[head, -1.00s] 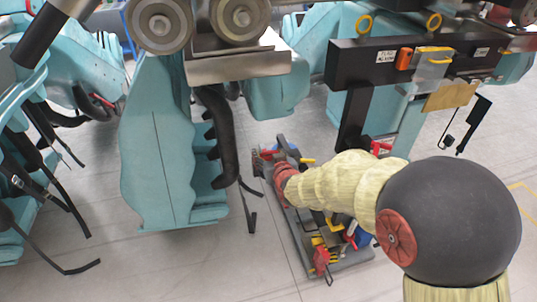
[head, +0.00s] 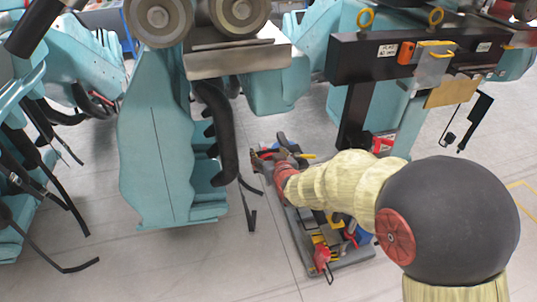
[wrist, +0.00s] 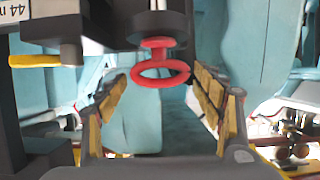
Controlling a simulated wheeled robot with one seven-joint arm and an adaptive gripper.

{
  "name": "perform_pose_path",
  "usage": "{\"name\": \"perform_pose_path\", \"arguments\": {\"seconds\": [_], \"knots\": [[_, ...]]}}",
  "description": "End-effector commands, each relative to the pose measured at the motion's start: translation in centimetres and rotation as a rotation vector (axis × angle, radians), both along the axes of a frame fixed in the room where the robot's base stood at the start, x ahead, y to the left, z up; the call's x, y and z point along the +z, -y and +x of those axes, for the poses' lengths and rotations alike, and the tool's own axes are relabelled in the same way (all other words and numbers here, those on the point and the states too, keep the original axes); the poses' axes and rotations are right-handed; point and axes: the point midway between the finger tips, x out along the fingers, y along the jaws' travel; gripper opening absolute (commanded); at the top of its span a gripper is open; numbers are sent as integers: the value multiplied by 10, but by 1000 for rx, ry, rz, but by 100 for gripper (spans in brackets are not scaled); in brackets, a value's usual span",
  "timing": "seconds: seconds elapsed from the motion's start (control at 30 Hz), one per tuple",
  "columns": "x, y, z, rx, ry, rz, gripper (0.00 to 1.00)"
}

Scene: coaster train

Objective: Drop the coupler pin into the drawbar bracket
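My gripper (wrist: 159,96) is open in the wrist view, with a yellow-padded finger on each side. A red ring on a short red stem (wrist: 160,73), which looks like the coupler pin, shows between the fingers, apart from both pads. Its stem meets a dark block (wrist: 150,28); the rest of the pin is hidden. In the head view my gripper (head: 266,157) is small, at the far end of the tool cart. I cannot tell for sure which part is the drawbar bracket; a black beam with labels and brackets (head: 350,58) hangs at upper right.
The low tool cart (head: 350,258) carries several tools and a red-handled item (head: 321,257). A teal coaster car (head: 155,165) with a dark ribbed pad stands left of it. A yellow bar (wrist: 35,60) is at left in the wrist view.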

Motion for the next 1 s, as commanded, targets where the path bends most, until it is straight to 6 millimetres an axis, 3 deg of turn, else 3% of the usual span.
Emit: {"name": "perform_pose_path", "arguments": {"seconds": [0.13, 0.57, 1.0], "knots": [[-1, 0, 0, 0, -1, 0, 77], [1, 2, -8, 0, -3, -1, 77], [31, 20, -71, 0, 1, 0, 77]]}}
